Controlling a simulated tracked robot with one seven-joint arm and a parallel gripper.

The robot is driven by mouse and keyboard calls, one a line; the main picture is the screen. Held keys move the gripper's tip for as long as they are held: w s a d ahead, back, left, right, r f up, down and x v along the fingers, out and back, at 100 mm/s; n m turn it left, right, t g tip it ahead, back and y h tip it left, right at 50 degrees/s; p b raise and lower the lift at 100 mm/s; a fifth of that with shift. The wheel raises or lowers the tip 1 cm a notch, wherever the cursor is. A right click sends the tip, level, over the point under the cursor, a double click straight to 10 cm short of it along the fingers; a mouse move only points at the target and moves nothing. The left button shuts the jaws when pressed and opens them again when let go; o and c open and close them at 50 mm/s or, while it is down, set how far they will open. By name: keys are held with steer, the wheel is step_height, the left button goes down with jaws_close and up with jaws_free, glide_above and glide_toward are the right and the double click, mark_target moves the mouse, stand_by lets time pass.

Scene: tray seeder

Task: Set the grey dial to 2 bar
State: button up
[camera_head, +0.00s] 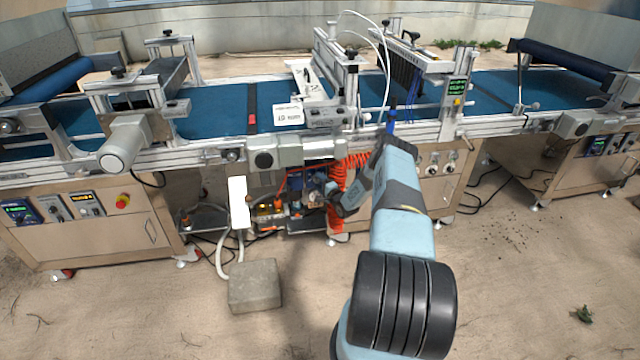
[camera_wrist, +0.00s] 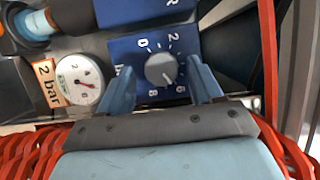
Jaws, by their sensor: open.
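The grey dial (camera_wrist: 160,70) is a round knob on a blue plate (camera_wrist: 126,50) with numbers around it, of which 0, 2, 6 and 8 show in the wrist view. Its light pointer mark seems to point down and right, roughly between 6 and 8. My gripper (camera_wrist: 160,66) is open, with one finger to each side of the dial; I cannot tell whether they touch it. In the head view my gripper (camera_head: 330,199) reaches under the conveyor, and the dial is not clear there.
A white round gauge (camera_wrist: 80,82) with an orange "2 bar" label (camera_wrist: 49,83) sits left of the dial. Red coiled hose (camera_head: 338,185) hangs close beside my gripper. A concrete block (camera_head: 255,286) lies on the ground in front of the conveyor.

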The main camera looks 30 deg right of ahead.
steer(key=shift+w, duration=0.15)
steer(key=c, duration=1.1)
steer(key=shift+o, duration=0.2)
steer(key=shift+a+n, duration=0.1)
steer(key=shift+n, duration=0.2)
steer(key=n+g, duration=0.1)
steer(key=n, duration=0.1)
steer(key=n+g+h, duration=0.1)
steer(key=n, duration=0.1)
steer(key=shift+a+r+n, duration=0.1)
steer(key=shift+r+n, duration=0.1)
steer(key=shift+n, duration=0.1)
steer(key=n+g+h, duration=0.1)
steer(key=n, duration=0.1)
steer(key=n+h, duration=0.1)
steer(key=n, duration=0.1)
steer(key=shift+a+g, duration=0.2)
steer(key=shift+g, duration=0.2)
steer(key=n+h, duration=0.2)
steer(key=n, duration=0.1)
steer(key=n+g, duration=0.1)
steer(key=shift+a+r+h, duration=0.1)
steer(key=shift+a+h, duration=0.15)
steer(key=shift+h, duration=0.15)
steer(key=n+h, duration=0.2)
steer(key=n, duration=0.2)
steer(key=shift+a+g+h, duration=0.1)
steer(key=shift+g+h, duration=0.2)
steer(key=shift+h, duration=0.1)
